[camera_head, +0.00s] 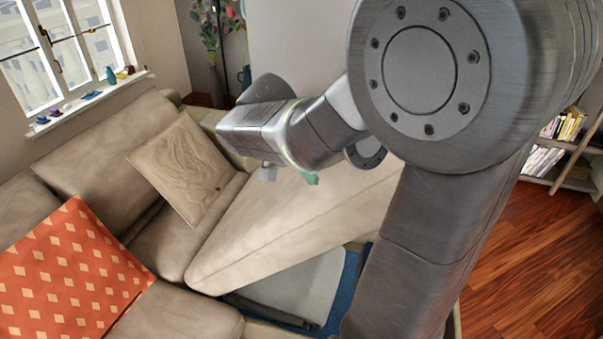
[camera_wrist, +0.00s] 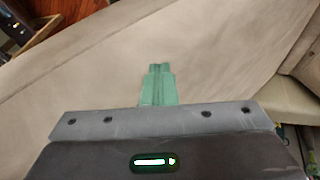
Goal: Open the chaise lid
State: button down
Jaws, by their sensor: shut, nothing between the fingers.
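The beige chaise lid (camera_head: 285,225) is raised and tilted, with a gap under its near edge. Beneath it, the storage space shows a grey folded item (camera_head: 305,285) and a blue item (camera_head: 348,285). My gripper (camera_head: 311,179) is at the lid's upper side, partly hidden by my own arm. In the wrist view my green fingers (camera_wrist: 158,70) are together and empty, in front of the lid's beige surface (camera_wrist: 200,50). Whether the fingertips touch the lid I cannot tell.
The beige sofa (camera_head: 160,240) runs along the left, with a beige pillow (camera_head: 187,168) and an orange patterned pillow (camera_head: 72,275). A windowsill (camera_head: 90,105) holds small objects. A bookshelf (camera_head: 565,150) stands far right. Wooden floor (camera_head: 530,260) is clear at right.

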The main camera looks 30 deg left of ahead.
aim_at(333, 197)
jog(key=shift+y, duration=0.4)
jog(key=d+f+b, duration=0.1)
jog(key=d+f, duration=0.1)
jog(key=w+d+f+b, duration=0.1)
jog(key=d+f+b, duration=0.1)
jog(key=d+f, duration=0.1)
jog(key=shift+w+d, duration=0.15)
jog(key=shift+r, duration=0.1)
